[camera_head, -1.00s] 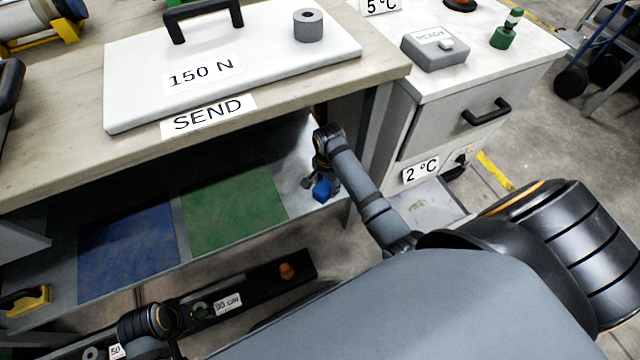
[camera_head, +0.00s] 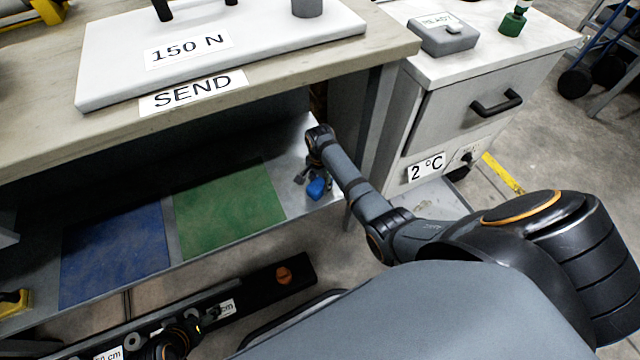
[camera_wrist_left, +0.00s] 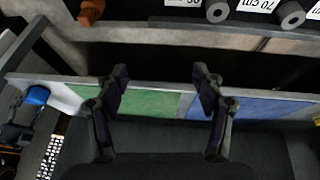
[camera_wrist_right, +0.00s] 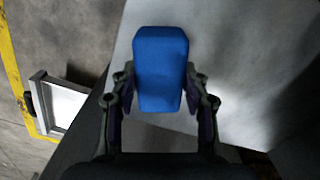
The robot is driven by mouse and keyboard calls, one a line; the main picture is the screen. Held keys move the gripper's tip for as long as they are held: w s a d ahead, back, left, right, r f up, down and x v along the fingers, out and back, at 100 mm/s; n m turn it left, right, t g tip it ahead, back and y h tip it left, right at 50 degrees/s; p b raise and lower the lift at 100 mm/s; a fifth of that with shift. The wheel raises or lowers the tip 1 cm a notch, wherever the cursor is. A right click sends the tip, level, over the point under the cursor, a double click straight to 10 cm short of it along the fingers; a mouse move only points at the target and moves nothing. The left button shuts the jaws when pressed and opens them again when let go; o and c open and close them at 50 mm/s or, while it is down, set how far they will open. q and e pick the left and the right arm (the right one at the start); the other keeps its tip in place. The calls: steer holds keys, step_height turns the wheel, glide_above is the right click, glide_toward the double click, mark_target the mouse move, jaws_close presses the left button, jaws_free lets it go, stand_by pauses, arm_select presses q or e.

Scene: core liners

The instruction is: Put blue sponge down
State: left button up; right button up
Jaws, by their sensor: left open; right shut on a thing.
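The blue sponge (camera_head: 317,188) is held in my right gripper (camera_head: 318,176), at the bare metal right end of the lower shelf under the workbench. In the right wrist view the blue sponge (camera_wrist_right: 160,68) stands between the two fingers, over a grey metal surface; whether it touches the shelf I cannot tell. The sponge also shows small at the left of the left wrist view (camera_wrist_left: 37,95). My left gripper (camera_wrist_left: 160,88) is open and empty, facing the shelf edge. In the head view only part of the left arm shows at the bottom.
The lower shelf carries a green mat (camera_head: 228,208) and a blue mat (camera_head: 115,254). A dark rail (camera_head: 262,283) with labelled parts lies below in front. A white drawer cabinet (camera_head: 455,120) stands at right. The benchtop (camera_head: 395,40) overhangs the shelf.

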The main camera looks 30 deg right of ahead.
mark_target(320, 183)
steer(key=o, duration=1.1)
steer(key=shift+f, duration=0.15)
steer(key=shift+o, duration=0.2)
step_height(320, 183, up, 12)
steer(key=p, duration=0.5)
arm_select(q)
step_height(320, 183, up, 6)
steer(key=s+a+g+y, duration=0.1)
steer(key=a+g, duration=0.1)
steer(key=g, duration=0.1)
steer(key=shift+s, duration=0.3)
arm_select(e)
steer(key=s+a+f+n+t, duration=0.1)
steer(key=s+a+n, duration=0.2)
steer(key=s+n, duration=1.1)
steer(key=s, duration=1)
steer(key=shift+s+f+n+t, duration=0.15)
steer(key=shift+n+t, duration=0.15)
steer(key=shift+n, duration=0.1)
arm_select(q)
steer(key=shift+w+a+r+p, duration=0.1)
steer(key=shift+p, duration=0.2)
arm_select(e)
steer(key=shift+a, duration=0.1)
